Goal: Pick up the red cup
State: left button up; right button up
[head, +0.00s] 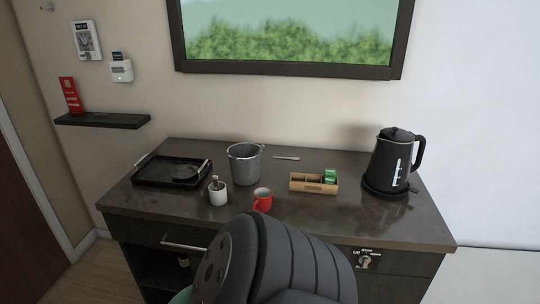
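The red cup (262,200) stands upright on the dark vanity top (340,227), near its front edge at the middle. Its handle points to the left. A large black ribbed shape rises in front of the vanity just below the cup; I cannot tell for sure what it is. Neither of my grippers shows in the head view, so nothing is seen touching the cup.
A white holder (218,195) and a grey metal bucket (245,166) stand left of and behind the cup. A black tray (150,183) is farther left. A wooden box (314,187) and a black kettle (389,160) stand to the right.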

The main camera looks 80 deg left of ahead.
aim_at(261, 203)
jog(key=u, duration=2)
jog(key=i+j+u, duration=0.15)
jog(key=j, duration=0.2)
jog(key=j+u, duration=0.1)
jog(key=j, duration=0.3)
jog(key=i+j+u, duration=0.15)
jog(key=j, duration=0.2)
jog(key=i+j+u, duration=0.15)
jog(key=j, duration=0.15)
